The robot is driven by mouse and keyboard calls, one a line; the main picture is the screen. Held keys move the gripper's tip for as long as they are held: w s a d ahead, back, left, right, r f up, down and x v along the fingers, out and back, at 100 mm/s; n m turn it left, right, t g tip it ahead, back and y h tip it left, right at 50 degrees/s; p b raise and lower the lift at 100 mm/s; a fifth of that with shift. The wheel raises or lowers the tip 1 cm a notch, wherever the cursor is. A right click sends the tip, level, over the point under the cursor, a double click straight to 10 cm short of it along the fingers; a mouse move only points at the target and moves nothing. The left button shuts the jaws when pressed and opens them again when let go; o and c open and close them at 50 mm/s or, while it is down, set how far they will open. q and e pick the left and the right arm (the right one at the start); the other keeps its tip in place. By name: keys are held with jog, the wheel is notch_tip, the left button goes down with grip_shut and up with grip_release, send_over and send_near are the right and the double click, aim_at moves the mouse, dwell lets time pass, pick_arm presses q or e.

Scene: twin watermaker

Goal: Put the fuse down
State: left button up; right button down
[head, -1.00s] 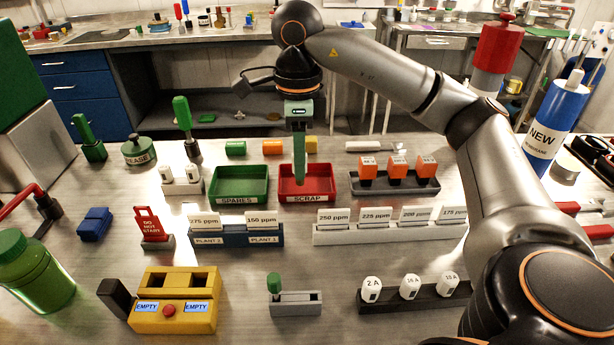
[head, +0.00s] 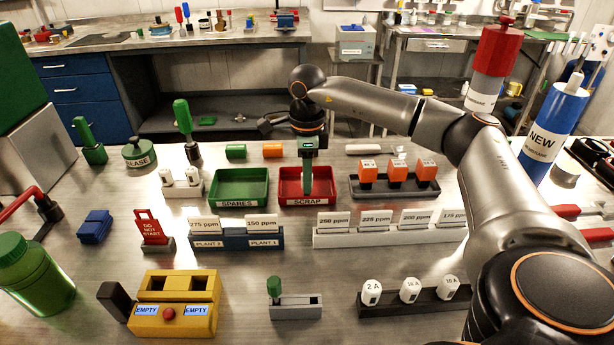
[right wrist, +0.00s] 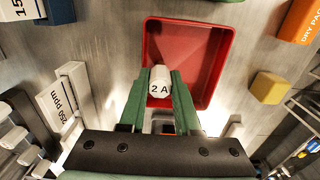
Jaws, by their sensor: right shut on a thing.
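A white fuse marked 2 A (right wrist: 159,83) shows between the green fingertips of my right gripper (right wrist: 158,92), which is shut on it. The fuse is over the near part of the red SCRAP tray (right wrist: 216,50); I cannot tell whether it touches the tray floor. In the head view my right gripper (head: 307,188) points straight down at the red tray (head: 325,200), and its fingers hide the fuse. The tray's visible floor is bare. My left gripper is not in view.
The green SPARES tray (head: 238,201) stands left of the red tray. A dark rack with orange blocks (head: 397,185) is at its right. Ppm card holders (head: 390,235) stand in front. A dark rack of white fuses (head: 415,301) is at the front right.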

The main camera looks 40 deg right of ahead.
jog(key=shift+f, duration=0.1)
jog(key=c, duration=0.6)
grip_release()
notch_tip(320, 180, up, 12)
jog(key=p, duration=0.1)
jog(key=shift+r, duration=0.2)
